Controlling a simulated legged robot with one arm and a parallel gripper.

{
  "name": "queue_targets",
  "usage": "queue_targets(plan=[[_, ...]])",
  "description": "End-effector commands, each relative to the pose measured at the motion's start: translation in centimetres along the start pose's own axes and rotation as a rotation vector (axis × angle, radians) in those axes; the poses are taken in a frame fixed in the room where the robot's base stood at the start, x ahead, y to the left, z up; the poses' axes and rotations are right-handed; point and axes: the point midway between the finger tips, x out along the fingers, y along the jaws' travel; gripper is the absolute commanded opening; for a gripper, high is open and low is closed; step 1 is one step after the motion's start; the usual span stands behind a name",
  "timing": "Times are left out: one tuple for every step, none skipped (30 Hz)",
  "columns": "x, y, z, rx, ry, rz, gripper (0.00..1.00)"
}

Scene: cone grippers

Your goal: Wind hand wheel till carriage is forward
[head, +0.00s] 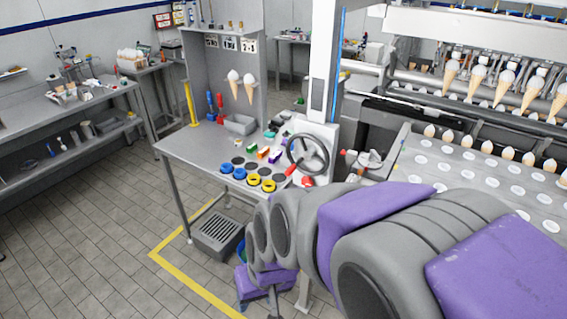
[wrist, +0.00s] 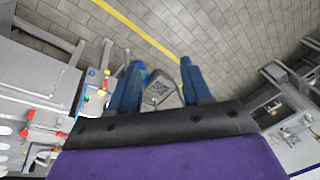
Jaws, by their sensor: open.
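The dark hand wheel (head: 308,154) stands on a pale panel at the right end of the workbench, with a red knob at its lower left rim. I cannot make out the wheel clearly in the wrist view. A row of cone grippers (head: 497,75) holds several filled cones on the machine at right; which part is the carriage is unclear. My gripper shows two blue fingers spread apart in the wrist view (wrist: 161,78), with nothing held between them. In the head view it hangs low in front of the bench, below and apart from the wheel.
Tiled floor at left is clear, with a yellow line (head: 190,282).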

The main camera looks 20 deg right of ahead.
Motion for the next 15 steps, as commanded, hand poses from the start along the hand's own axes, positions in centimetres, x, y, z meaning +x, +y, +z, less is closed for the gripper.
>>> queue_targets(plan=[[0.6,-1.3,-2.6,0.006,0.05,-0.029,0.49],[0.9,-2.0,-4.3,0.013,0.092,-0.046,0.49],[1.4,-2.9,-6.5,0.025,0.142,-0.064,0.49],[1.6,-3.5,-8.0,0.036,0.178,-0.077,0.49],[1.9,-4.0,-9.6,0.05,0.219,-0.087,0.49],[2.4,-4.6,-11.6,0.067,0.268,-0.097,0.49],[2.7,-4.9,-13.0,0.083,0.303,-0.102,0.49],[3.0,-5.2,-14.5,0.099,0.341,-0.105,0.49],[3.4,-5.5,-16.3,0.122,0.39,-0.105,0.49],[3.7,-5.6,-17.7,0.14,0.426,-0.102,0.49],[4.0,-5.7,-18.9,0.158,0.462,-0.098,0.49],[4.5,-5.6,-20.6,0.184,0.51,-0.087,0.49],[4.7,-5.5,-21.8,0.203,0.546,-0.077,0.49],[5.0,-5.4,-22.9,0.222,0.581,-0.065,0.49],[5.5,-5.0,-24.2,0.248,0.627,-0.043,0.49]])
